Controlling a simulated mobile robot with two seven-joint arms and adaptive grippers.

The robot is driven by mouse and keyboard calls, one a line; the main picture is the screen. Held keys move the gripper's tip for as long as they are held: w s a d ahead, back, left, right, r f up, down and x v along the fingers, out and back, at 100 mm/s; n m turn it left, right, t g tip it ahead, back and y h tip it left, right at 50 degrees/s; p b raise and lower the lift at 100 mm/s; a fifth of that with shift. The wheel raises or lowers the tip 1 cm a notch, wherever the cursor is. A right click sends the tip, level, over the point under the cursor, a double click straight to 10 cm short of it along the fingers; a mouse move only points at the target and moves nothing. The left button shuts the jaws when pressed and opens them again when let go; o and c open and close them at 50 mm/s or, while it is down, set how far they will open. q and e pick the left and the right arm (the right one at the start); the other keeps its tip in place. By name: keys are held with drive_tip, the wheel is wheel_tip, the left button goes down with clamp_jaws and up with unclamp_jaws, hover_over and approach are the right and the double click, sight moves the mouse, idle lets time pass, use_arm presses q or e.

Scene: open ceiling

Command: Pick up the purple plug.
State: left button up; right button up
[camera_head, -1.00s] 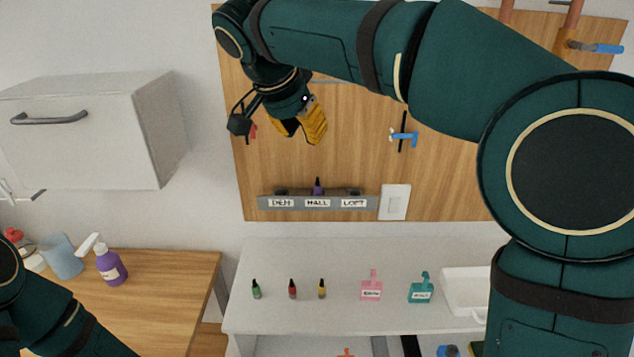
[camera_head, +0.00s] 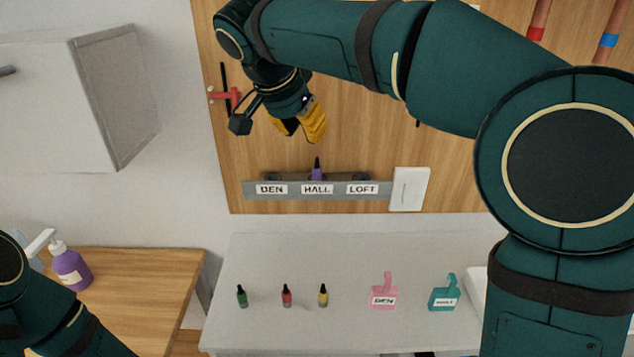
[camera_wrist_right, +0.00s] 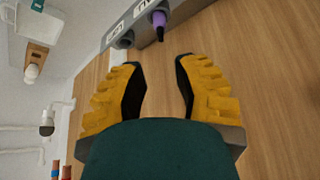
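The purple plug (camera_head: 317,171) stands upright in the middle socket of the grey rail (camera_head: 380,190), above the label HALL. Its tip is dark. In the right wrist view the plug (camera_wrist_right: 159,22) shows beyond the fingertips, apart from them and roughly between their lines. My right gripper (camera_head: 302,124) is open and empty, with yellow fingers, in front of the wooden board and above the plug. It also shows in the right wrist view (camera_wrist_right: 159,72). My left arm shows at the lower left; its gripper is outside the view.
Green (camera_head: 242,296), red (camera_head: 286,296) and yellow (camera_head: 323,295) plugs stand on the white counter (camera_head: 260,250). A pink tag (camera_head: 384,295) and a teal tag (camera_head: 444,295) are to their right. A white switch plate (camera_head: 409,189) adjoins the rail. A red valve handle (camera_head: 228,96) is left of my gripper.

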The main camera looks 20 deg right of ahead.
sight(320, 166)
drive_tip(key=b+x, duration=0.1)
drive_tip(key=x, duration=0.6)
drive_tip(key=b+x, duration=0.1)
drive_tip(key=x, duration=0.4)
drive_tip(key=shift+f, duration=0.2)
clamp_jaws()
